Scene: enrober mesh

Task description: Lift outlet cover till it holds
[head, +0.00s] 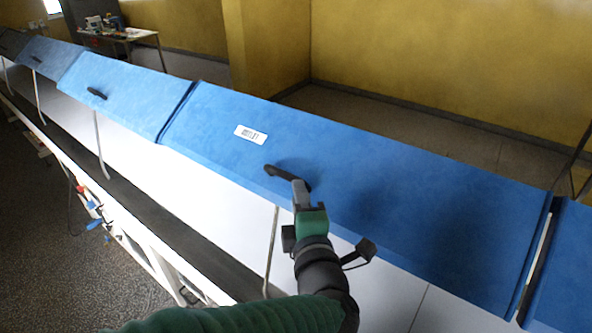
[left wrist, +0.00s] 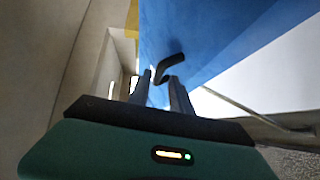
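The blue cover (head: 370,190) in front of me has a white barcode label and a black handle (head: 285,176) near its lower edge. It slopes, with a pale surface showing below that edge. I cannot tell which cover is the outlet one. My left gripper (head: 299,186) is at the handle. In the left wrist view its two fingers (left wrist: 161,76) stand apart, with the curved handle (left wrist: 172,64) at their tips and its lower end between them. The fingers look open, with a gap beside the handle. My right gripper is not in view.
More blue covers with black handles run to the left, such as the neighbouring one (head: 120,95); another (head: 565,270) adjoins at right. Thin rods (head: 271,250) stand below the covers. A dark strip (head: 190,235) runs along the line. A table (head: 125,36) stands far behind.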

